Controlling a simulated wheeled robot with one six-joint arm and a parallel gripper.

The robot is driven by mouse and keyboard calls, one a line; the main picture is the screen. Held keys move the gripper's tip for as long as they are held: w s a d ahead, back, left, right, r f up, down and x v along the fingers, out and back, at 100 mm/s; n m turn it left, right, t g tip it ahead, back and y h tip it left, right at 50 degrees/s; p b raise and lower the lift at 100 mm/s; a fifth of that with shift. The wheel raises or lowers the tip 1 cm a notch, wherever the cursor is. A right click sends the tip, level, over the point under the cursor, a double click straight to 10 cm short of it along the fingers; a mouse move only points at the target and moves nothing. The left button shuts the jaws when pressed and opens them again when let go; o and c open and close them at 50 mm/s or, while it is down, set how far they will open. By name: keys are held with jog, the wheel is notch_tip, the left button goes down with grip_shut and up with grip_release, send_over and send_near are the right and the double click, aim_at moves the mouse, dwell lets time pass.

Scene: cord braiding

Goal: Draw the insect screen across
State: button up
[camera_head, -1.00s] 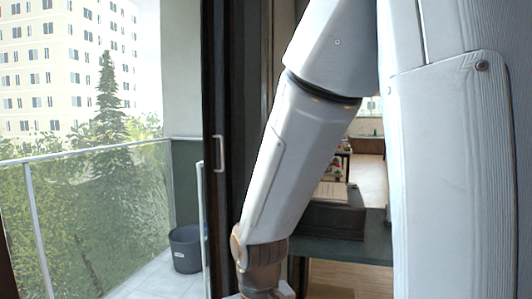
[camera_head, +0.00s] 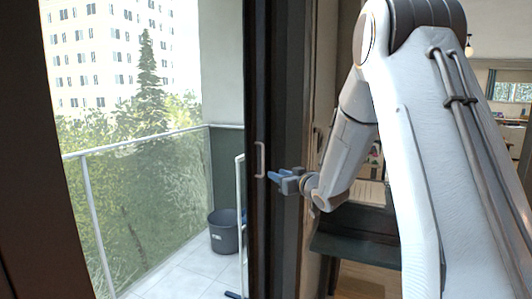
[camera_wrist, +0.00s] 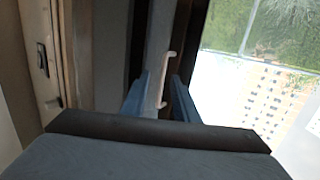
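A pale bar handle (camera_head: 260,160) is fixed upright on a dark upright frame (camera_head: 258,235) at the right side of the balcony opening. I cannot make out any mesh, so the insect screen itself is not clear. My gripper (camera_head: 272,177), with blue fingers, is just right of the handle's lower end in the head view. In the wrist view my gripper (camera_wrist: 160,95) is open, and the handle (camera_wrist: 166,80) appears between and beyond its two fingers. Nothing is held. Whether a finger touches the handle or frame, I cannot tell.
A glass railing (camera_head: 140,210) borders the balcony, with a dark bucket (camera_head: 224,232) on its tiled floor. A dark post (camera_head: 50,150) stands at the left. A dark shelf or table (camera_head: 355,243) is right of the frame. The opening left of the handle looks clear.

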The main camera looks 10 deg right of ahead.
aim_at(263, 161)
jog(key=shift+n+t+y, duration=0.4)
jog(key=shift+y, duration=0.4)
jog(key=shift+w+a+r+p, duration=0.45)
jog(key=shift+w+a+p, duration=0.15)
jog(key=shift+w, duration=0.7)
jog(key=shift+w+a+r+p, duration=0.45)
jog(key=shift+w+p, duration=0.15)
jog(key=shift+w, duration=0.75)
jog(key=shift+w+a+r+p, duration=0.45)
jog(key=shift+w+a+p, duration=0.15)
jog(key=shift+w, duration=0.7)
jog(key=shift+d, duration=0.1)
jog(key=shift+c, duration=0.4)
grip_shut()
